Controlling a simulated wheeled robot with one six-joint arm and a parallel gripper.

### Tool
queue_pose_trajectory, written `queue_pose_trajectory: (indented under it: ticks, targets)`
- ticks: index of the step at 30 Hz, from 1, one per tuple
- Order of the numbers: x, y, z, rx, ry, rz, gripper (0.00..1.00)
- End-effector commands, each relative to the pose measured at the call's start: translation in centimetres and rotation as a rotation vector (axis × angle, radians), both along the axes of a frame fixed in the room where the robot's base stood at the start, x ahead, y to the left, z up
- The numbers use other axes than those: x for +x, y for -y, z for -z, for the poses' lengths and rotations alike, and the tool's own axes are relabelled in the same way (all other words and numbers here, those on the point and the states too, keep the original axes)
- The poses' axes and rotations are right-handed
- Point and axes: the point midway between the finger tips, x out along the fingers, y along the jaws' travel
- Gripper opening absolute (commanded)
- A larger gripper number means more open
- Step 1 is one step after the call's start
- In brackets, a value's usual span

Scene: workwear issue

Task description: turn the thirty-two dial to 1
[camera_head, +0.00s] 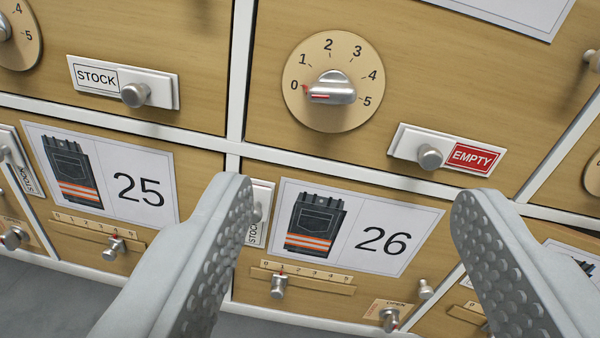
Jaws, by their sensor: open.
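A round tan dial (316,122) with numbers 0 to 5 is on the wooden front at upper middle. Its silver knob (333,88) has a red mark pointing at 0. The number card above this dial is cut off at the top edge, so I cannot read whether it is thirty-two. My gripper (352,192) is open and empty, its two grey fingers reaching up from below. The fingertips appear lower in the picture than the dial, one to each side of it, and do not touch it.
Below the dial is a slider plate with a knob (430,157) and a red EMPTY sign (472,158). Card 26 (360,228) shows between my fingers, above a small slider (279,286). Card 25 (98,176) and a STOCK slider (96,78) are at left. Another dial (20,55) is cut off upper left.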

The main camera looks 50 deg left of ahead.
Motion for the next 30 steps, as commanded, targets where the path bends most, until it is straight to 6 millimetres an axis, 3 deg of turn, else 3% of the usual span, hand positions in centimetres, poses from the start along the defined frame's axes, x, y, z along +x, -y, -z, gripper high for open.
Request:
queue_pose_trajectory:
  ticks: [4, 11, 30]
  targets:
    - [-0.4, -0.3, 2.1, 0.014, -0.009, -0.024, 0.61]
    - [0.3, -1.5, 2.5, 0.019, -0.010, -0.031, 0.61]
    - [7.0, -10.1, 2.4, 0.018, -0.009, -0.030, 0.61]
